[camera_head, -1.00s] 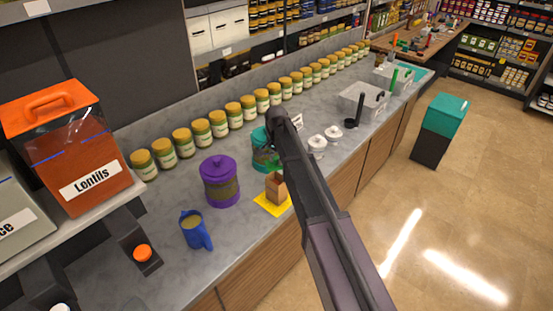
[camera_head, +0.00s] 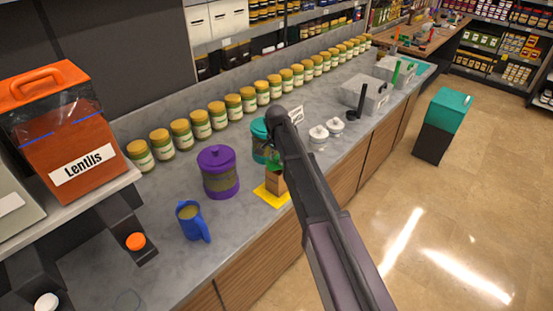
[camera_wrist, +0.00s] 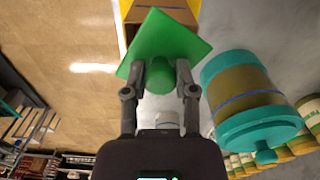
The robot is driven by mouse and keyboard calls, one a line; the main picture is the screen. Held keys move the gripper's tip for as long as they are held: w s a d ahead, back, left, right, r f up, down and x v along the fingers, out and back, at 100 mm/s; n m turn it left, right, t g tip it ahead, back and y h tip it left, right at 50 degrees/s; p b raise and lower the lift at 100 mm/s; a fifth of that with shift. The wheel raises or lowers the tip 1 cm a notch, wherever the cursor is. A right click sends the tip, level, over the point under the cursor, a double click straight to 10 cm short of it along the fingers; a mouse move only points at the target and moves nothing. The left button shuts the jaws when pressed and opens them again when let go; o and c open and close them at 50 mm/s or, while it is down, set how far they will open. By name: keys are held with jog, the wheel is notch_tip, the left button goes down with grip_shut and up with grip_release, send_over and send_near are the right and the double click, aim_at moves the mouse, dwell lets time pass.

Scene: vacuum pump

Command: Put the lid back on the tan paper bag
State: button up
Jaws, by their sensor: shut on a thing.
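The tan paper bag (camera_head: 277,184) stands on a yellow mat (camera_head: 265,198) at the front of the grey counter. In the wrist view the bag (camera_wrist: 166,14) shows at the top edge, partly hidden behind the lid. The lid is a green square plate with a round knob (camera_wrist: 164,45). My gripper (camera_wrist: 167,78) is shut on the knob. The lid is tilted in the wrist view and overlaps the bag; I cannot tell whether they touch. In the head view my arm hides most of the gripper, and a bit of the green lid (camera_head: 273,160) shows just above the bag.
A teal jar (camera_wrist: 250,95) stands close beside the lid. A purple jar (camera_head: 218,172) and a blue mug (camera_head: 192,221) are to the left. Two small white pots (camera_head: 327,130) are to the right. A row of yellow-lidded jars (camera_head: 201,124) lines the back.

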jog(key=shift+f+b, duration=0.45)
jog(key=shift+f, duration=0.2)
jog(key=shift+f, duration=0.2)
dwell(2.4)
dwell(0.3)
jog(key=o, duration=0.9)
jog(key=o, duration=0.3)
jog(key=shift+r, duration=0.1)
jog(key=shift+r+p, duration=3.35)
jog(key=shift+r, duration=0.1)
